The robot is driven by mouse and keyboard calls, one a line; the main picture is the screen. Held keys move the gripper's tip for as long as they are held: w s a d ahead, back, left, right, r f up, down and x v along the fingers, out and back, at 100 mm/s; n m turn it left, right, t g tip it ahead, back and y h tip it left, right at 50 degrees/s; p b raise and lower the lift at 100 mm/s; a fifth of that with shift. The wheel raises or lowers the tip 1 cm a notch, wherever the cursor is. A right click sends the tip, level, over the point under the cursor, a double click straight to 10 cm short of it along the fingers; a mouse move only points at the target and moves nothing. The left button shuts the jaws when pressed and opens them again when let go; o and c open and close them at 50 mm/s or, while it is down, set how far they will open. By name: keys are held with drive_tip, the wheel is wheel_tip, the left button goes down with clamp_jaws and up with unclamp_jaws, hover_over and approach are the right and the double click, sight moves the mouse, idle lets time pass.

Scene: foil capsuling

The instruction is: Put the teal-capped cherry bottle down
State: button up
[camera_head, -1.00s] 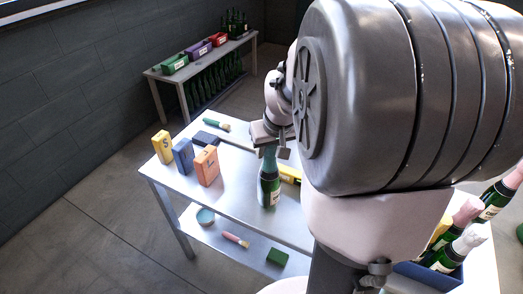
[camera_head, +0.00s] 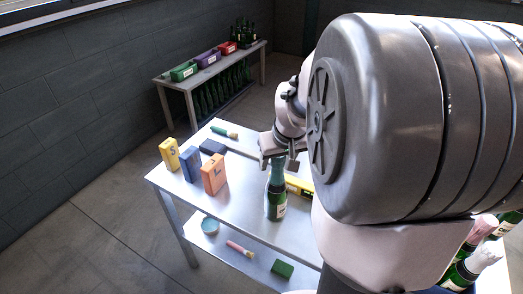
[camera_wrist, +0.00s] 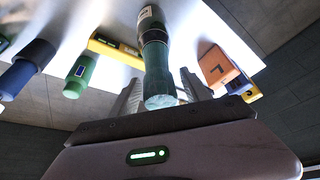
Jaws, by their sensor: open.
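The teal-capped bottle (camera_head: 276,203) is dark green with a pale label and stands upright on the metal table near its front edge. Its teal foil cap (camera_wrist: 158,75) points toward the wrist camera. My gripper (camera_head: 278,161) is over the bottle's top, with its jaws open. In the wrist view my gripper (camera_wrist: 160,92) has one finger on each side of the cap, with a visible gap at the right finger. Whether the left finger touches the cap is hard to tell.
Yellow (camera_head: 169,154), blue (camera_head: 190,164) and orange (camera_head: 214,174) boxes stand left of the bottle. A yellow level (camera_head: 299,186) lies close behind it to the right. Several bottles stand at lower right.

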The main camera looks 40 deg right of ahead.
drive_tip(key=p+v, duration=0.4)
drive_tip(key=v, duration=0.7)
drive_tip(key=s+a+t+y, duration=0.1)
drive_tip(key=s+a, duration=0.3)
drive_tip(key=a, duration=0.9)
drive_tip(key=s+a+r+y, duration=0.1)
drive_tip(key=s+a, duration=0.4)
drive_tip(key=a, duration=0.7)
drive_tip(key=shift+a+r+t+y, duration=0.3)
drive_tip(key=shift+a+t+y, duration=0.1)
drive_tip(key=shift+y, duration=0.5)
drive_tip(key=shift+s+a, duration=0.1)
